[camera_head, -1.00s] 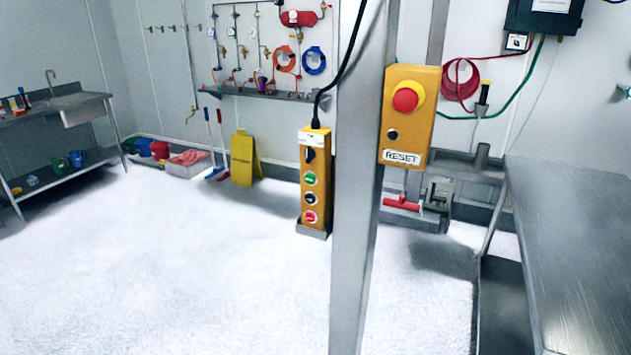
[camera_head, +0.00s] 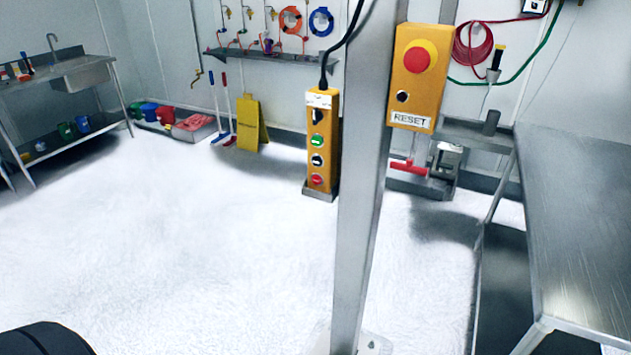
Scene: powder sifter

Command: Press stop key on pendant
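The yellow pendant (camera_head: 323,108) hangs upright on a black cable, in a grey holder at the left side of the steel post. Its face has a black switch near the top, a green button (camera_head: 317,142), a black button (camera_head: 317,160) and a red button (camera_head: 317,179) at the bottom. The red one looks like the stop key, but its lettering is too small to read. Neither of my grippers shows in this view, so their state cannot be seen. A dark rounded shape shows at the bottom left corner.
The steel post (camera_head: 362,200) stands just right of the pendant. A yellow box (camera_head: 405,85) with a red emergency button and RESET label is on the post. A steel table (camera_head: 580,220) fills the right side. White floor (camera_head: 190,250) lies open at left and front.

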